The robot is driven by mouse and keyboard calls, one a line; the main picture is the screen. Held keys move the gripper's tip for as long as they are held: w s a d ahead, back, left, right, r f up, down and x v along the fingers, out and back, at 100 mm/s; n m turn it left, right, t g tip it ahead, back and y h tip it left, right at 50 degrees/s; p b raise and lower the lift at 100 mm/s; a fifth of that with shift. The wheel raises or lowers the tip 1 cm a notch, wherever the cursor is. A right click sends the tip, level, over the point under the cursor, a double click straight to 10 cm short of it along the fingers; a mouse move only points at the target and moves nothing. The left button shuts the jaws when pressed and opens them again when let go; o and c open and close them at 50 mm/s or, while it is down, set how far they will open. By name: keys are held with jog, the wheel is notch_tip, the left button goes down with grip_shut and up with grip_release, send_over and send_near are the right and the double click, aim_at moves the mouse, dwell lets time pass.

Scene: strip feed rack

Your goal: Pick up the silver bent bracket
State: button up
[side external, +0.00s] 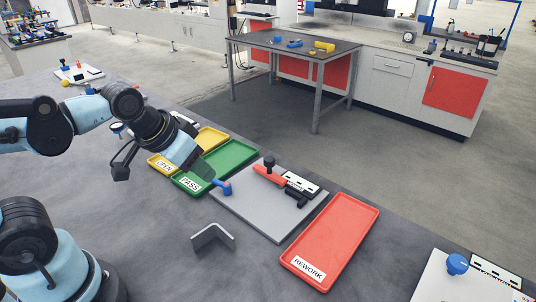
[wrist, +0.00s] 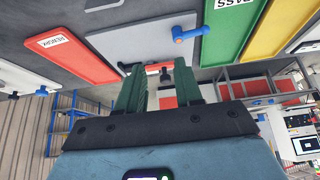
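The silver bent bracket (side external: 212,236) is an L-shaped piece on the dark grey table, in front of the grey fixture plate in the side external view.
The fixture plate (side external: 240,217) carries a red-handled clamp (side external: 270,175) and a blue-orange knob (side external: 223,187). Green PASS (side external: 232,153), yellow OPEN (side external: 211,136) and red REWORK (side external: 335,240) trays flank it. Bare table surrounds the bracket.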

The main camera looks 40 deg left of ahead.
aim_at(205, 229)
jog(key=s+d+f+g, duration=0.1)
jog(key=s+d+g, duration=0.25)
jog(key=g, duration=0.25)
jog(key=shift+m, duration=0.3)
jog(key=shift+w+d+f, duration=0.1)
jog(key=shift+w+f, duration=0.05)
jog(key=shift+f, duration=5.9)
grip_shut()
